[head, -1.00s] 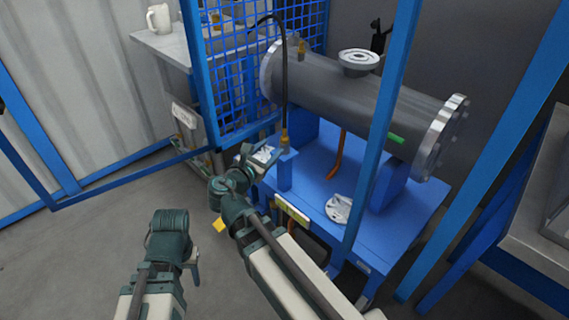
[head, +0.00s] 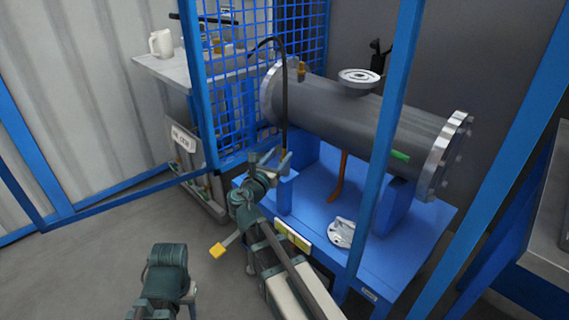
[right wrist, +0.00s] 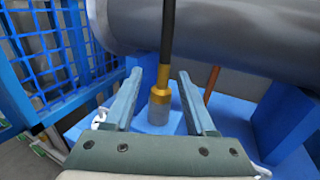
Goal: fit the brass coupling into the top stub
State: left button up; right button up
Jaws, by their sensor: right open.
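The brass coupling (right wrist: 163,78) hangs on a black hose (head: 285,100). It stands upright with its grey lower end at the top of a blue post (head: 287,190). My right gripper (right wrist: 160,73) is open in the right wrist view, with one finger on each side of the coupling and a gap to both. In the head view, this gripper (head: 271,158) is at the post top and largely hides the coupling. A flanged stub (head: 360,77) stands on top of the grey shell (head: 340,110).
A small brass fitting (head: 301,68) stands on the shell's left top. Blue frame uprights (head: 384,150) and mesh (head: 238,100) stand around the shell. A loose flange (head: 342,232) lies on the blue base.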

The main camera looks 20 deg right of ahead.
jog(key=shift+w+d, duration=0.35)
jog(key=shift+d, duration=0.05)
jog(key=x, duration=0.5)
jog(key=shift+d+r, duration=0.15)
jog(key=shift+d, duration=0.1)
jog(key=shift+s, duration=0.1)
jog(key=shift+c, duration=0.2)
grip_shut()
